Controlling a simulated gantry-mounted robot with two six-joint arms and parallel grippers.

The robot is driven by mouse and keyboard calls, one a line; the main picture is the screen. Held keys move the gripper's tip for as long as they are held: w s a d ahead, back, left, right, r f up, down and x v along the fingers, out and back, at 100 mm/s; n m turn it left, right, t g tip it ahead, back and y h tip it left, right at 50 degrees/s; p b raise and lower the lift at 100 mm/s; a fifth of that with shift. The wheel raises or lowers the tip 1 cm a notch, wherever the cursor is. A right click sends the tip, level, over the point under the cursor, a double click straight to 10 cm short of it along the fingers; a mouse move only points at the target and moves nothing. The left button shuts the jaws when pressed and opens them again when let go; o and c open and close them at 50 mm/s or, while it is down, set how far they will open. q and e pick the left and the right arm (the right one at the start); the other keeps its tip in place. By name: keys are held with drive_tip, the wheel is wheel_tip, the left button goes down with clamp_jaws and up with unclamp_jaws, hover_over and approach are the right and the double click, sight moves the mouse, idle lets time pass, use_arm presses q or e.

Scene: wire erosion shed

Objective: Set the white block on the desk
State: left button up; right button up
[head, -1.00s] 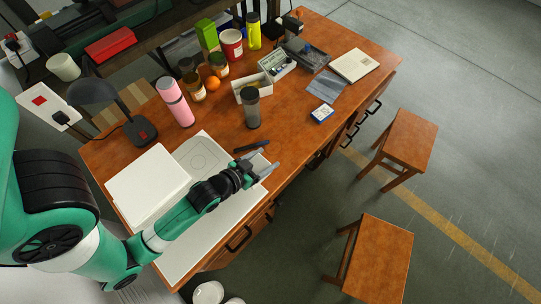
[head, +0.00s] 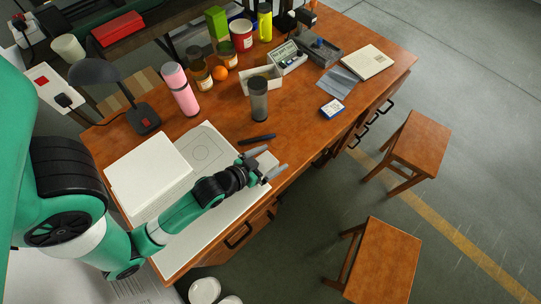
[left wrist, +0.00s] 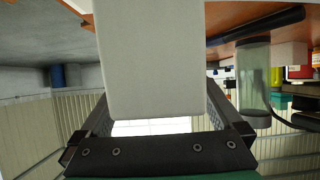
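The white block (left wrist: 150,60) fills the upper middle of the left wrist view, between the fingers of my left gripper (left wrist: 152,105). Both fingers reach its sides, so the gripper looks shut on it. In the head view my left gripper (head: 265,166) is over the front edge of the brown desk (head: 215,117), close to the dark pen (head: 257,139). The white block shows there only as a small pale patch between the fingers. Whether it touches the desk is unclear. My right gripper is out of view.
Bare desk lies between the tumbler and pen. Two stools (head: 380,262) (head: 421,141) stand in front.

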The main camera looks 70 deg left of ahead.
use_arm(q)
drive_tip(key=shift+r, duration=0.35)
drive_tip(key=p+v, duration=0.2)
drive_tip(key=v, duration=1)
drive_tip(key=w+d+r+t+h, duration=0.15)
drive_tip(key=w+r+t, duration=0.25)
drive_tip(key=w+r, duration=0.8)
drive_tip(key=w+d+r+t, duration=0.35)
drive_tip(key=w+r, duration=0.65)
drive_tip(key=r, duration=0.4)
drive_tip(key=s+d+r+m+t+h, duration=0.1)
drive_tip(key=r+m+t+h, duration=0.1)
drive_tip(key=r, duration=0.8)
drive_tip(key=s+d+r+m+t+h, duration=0.1)
drive_tip(key=d+r+t, duration=0.1)
drive_tip(key=r, duration=0.8)
drive_tip(key=s+d+r+m+t+h, duration=0.1)
drive_tip(key=r+t, duration=0.3)
drive_tip(key=r, duration=0.6)
drive_tip(key=shift+d+r+m+h, duration=0.25)
drive_tip(key=shift+d+m+h, duration=0.4)
drive_tip(key=shift+m+h, duration=0.2)
